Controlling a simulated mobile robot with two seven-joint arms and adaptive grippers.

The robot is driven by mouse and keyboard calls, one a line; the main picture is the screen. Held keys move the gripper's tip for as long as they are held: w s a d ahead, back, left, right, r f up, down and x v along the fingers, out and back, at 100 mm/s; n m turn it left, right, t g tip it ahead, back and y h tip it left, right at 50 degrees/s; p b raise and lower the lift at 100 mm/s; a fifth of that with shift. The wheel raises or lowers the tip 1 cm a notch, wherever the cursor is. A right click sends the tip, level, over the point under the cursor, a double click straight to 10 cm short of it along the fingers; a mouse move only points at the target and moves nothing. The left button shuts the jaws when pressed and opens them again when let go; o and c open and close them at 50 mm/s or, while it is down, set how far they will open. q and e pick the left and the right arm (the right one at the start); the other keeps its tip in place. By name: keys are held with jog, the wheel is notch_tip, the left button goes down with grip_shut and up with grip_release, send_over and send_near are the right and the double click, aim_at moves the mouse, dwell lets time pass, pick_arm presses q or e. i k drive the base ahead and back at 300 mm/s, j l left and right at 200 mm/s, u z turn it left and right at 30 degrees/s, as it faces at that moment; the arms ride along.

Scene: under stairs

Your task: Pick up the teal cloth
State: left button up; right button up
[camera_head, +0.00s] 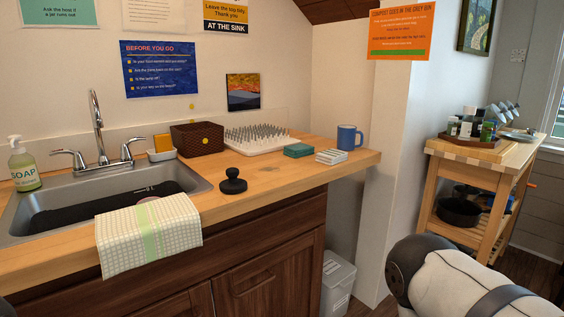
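The teal cloth (298,150) lies as a small folded, flat block on the wooden counter, right of the sink. It sits in front of the spiky white drying rack and just left of a white folded stack (331,156). Nothing covers it. A white and dark part of my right arm shows at the lower right, well away from the cloth, but its gripper is outside the picture. My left gripper is not in view either.
A blue mug (348,138) stands behind the white stack near the counter's right end. A drying rack (256,138), brown basket (197,139) and black knobbed object (233,182) stand nearby. A checked towel (149,235) hangs over the front edge. Counter in front of the cloth is clear.

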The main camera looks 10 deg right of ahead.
aim_at(296, 150)
jog(key=i+l+u, duration=0.25)
jog(key=l+u, duration=0.15)
jog(key=l, duration=0.55)
jog(key=i+l+u, duration=0.1)
jog(key=l+u, duration=0.3)
jog(key=l, duration=0.55)
jog(key=l+u, duration=0.4)
jog(key=l, duration=0.6)
